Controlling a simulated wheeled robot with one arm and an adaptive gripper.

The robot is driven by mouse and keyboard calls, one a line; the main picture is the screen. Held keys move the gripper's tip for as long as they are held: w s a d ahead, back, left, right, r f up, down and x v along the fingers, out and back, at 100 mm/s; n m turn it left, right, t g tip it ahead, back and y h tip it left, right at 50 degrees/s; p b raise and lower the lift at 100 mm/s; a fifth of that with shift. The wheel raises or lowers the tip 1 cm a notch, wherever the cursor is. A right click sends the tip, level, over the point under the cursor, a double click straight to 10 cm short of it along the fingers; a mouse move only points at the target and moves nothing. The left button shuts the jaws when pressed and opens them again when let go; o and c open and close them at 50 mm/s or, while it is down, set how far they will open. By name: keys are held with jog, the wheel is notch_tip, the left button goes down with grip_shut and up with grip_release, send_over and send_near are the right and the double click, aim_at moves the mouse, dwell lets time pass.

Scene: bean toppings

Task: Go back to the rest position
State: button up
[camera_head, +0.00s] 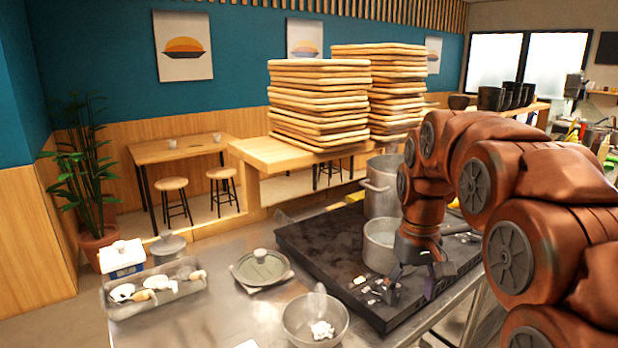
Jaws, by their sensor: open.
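My gripper (411,284) hangs low over the right part of the dark stove block, just in front of a small metal pot. Its two fingers are spread apart, and I see nothing held between them. My reddish-brown arm arches in from the right edge of the view and points down at the wrist. The small pot (378,246) stands on the dark block (318,247), partly hidden by my wrist. Small pale bits (361,281) lie on the block to the left of the gripper.
A metal bowl (298,325) with white lumps stands at the front. A tray (181,297) with utensils and a flat lidded dish (263,268) are on the steel counter (215,318). A taller pot (378,198) stands behind the small one. Stacked flatbreads (318,100) rise behind.

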jog(key=s+f+m+p, duration=0.1)
jog(key=s+f+p, duration=0.1)
jog(key=s, duration=1.2)
jog(key=s+a+f+g+p, duration=0.1)
jog(key=s+f, duration=0.3)
jog(key=s, duration=1.1)
jog(key=shift+s+m+p, duration=0.15)
jog(key=shift+m+p, duration=0.25)
jog(key=shift+p, duration=0.05)
